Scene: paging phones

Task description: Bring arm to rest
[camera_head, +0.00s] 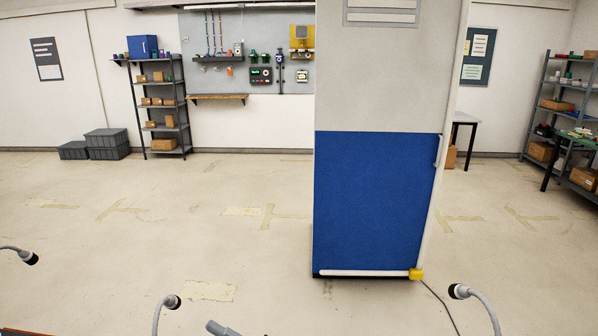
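My arm and gripper do not show in this view. Several grey gooseneck microphones with dark tips reach in along the bottom edge: one at the left edge (22,254), one left of centre (168,304) and one at the right (474,302). Their bases are cut off below the picture. A small grey rounded end (221,328) shows at the bottom edge between two of them; I cannot tell what it belongs to.
A tall panel with a grey top and blue lower part (376,205) stands right of centre. A cable runs from its yellow corner (416,274). Shelves (160,105) and grey crates (107,143) stand at the back left, another shelf (545,108) at the right. The left floor is open.

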